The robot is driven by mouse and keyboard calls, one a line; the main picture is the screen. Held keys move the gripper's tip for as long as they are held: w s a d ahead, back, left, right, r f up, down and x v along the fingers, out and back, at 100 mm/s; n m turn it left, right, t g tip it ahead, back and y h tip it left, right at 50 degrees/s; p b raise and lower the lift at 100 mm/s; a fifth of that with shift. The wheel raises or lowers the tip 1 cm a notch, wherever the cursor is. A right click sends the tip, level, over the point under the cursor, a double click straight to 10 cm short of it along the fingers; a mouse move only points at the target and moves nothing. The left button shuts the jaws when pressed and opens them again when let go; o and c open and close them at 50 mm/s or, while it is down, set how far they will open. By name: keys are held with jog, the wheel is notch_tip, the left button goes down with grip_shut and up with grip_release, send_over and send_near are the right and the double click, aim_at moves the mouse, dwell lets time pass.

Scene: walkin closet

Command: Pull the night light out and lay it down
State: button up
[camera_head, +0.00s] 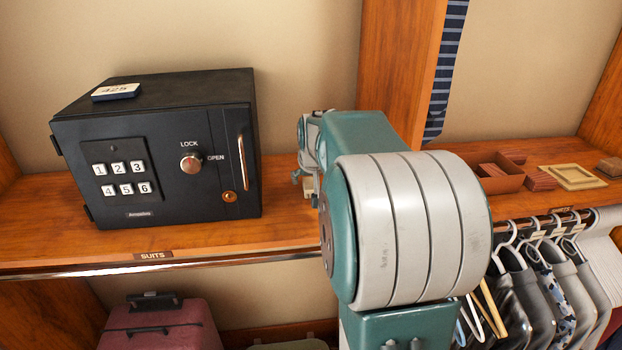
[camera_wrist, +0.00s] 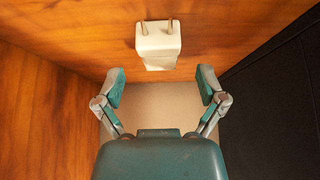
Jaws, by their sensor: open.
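The night light (camera_wrist: 158,42) is a small white block with two metal prongs. In the wrist view it lies on the wooden shelf at top centre, prongs toward the picture's top edge, plugged into nothing. My gripper (camera_wrist: 161,87) is open and empty, its two fingers spread on either side below the night light in the picture, apart from it. In the head view, my arm hides most of the gripper; a small cream piece (camera_head: 309,188), likely the night light, shows on the shelf beside it. No socket is visible.
A black safe (camera_head: 160,150) stands on the shelf (camera_head: 270,232) left of my arm and fills the wrist view's right side. A wooden divider (camera_head: 395,70) rises behind my arm. A small box (camera_head: 497,182) sits at right, above hanging clothes (camera_head: 550,285).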

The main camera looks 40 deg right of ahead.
jog(key=v, duration=1.1)
jog(key=shift+s+a+r, duration=0.2)
jog(key=shift+r, duration=0.15)
jog(key=shift+a, duration=0.1)
